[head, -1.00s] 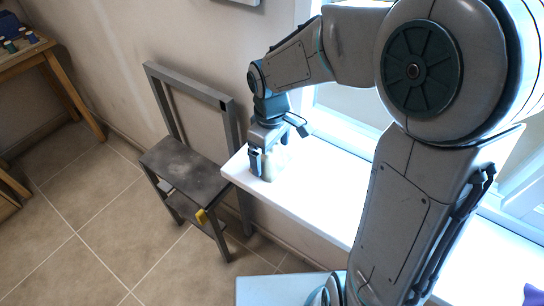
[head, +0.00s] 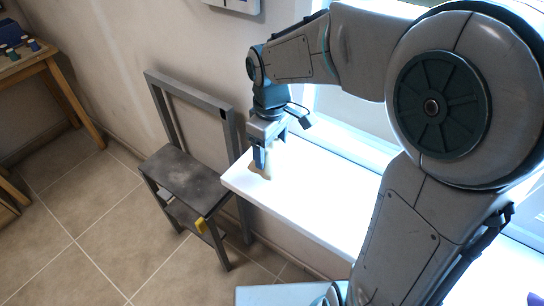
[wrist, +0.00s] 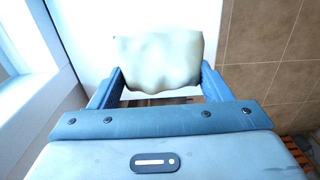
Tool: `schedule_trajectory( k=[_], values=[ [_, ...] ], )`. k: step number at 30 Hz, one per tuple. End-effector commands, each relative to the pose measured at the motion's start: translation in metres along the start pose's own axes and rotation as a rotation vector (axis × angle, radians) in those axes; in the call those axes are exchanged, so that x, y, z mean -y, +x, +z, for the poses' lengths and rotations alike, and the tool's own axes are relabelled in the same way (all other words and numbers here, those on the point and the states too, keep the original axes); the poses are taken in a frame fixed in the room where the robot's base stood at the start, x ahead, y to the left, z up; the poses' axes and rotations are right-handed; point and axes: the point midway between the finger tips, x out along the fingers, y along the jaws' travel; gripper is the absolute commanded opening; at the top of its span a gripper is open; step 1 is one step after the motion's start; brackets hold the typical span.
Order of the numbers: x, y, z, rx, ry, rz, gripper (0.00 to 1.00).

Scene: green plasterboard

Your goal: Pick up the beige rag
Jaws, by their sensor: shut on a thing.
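The beige rag (wrist: 160,62) is a pale, crumpled cloth between the two blue fingers of my gripper (wrist: 160,88) in the wrist view. My gripper is shut on it. In the head view, my gripper (head: 262,160) points down over the left end of the white windowsill (head: 300,200). Only a small part of the rag shows there, beside and behind the fingers. I cannot tell how much clearance there is between the rag and the sill.
A dark grey step chair (head: 185,178) with a yellow item on its side stands left of the sill. A wooden table (head: 45,65) with small bottles is at the far left. The window frame runs close behind the gripper. The tiled floor (head: 90,215) is open at the left.

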Motion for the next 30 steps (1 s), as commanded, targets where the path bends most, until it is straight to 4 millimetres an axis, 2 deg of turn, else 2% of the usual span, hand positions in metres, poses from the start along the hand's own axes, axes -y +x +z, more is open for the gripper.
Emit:
schedule_trajectory(
  k=[9, 15, 21, 30],
  values=[
    [0.022, -0.033, 0.055, -0.001, 0.003, 0.004, 0.49],
    [0.034, -0.051, 0.083, -0.002, 0.002, 0.003, 0.49],
    [0.041, -0.063, 0.101, 0.000, 0.001, 0.001, 0.49],
    [0.044, -0.067, 0.108, 0.001, 0.001, -0.001, 0.49]
  ],
)
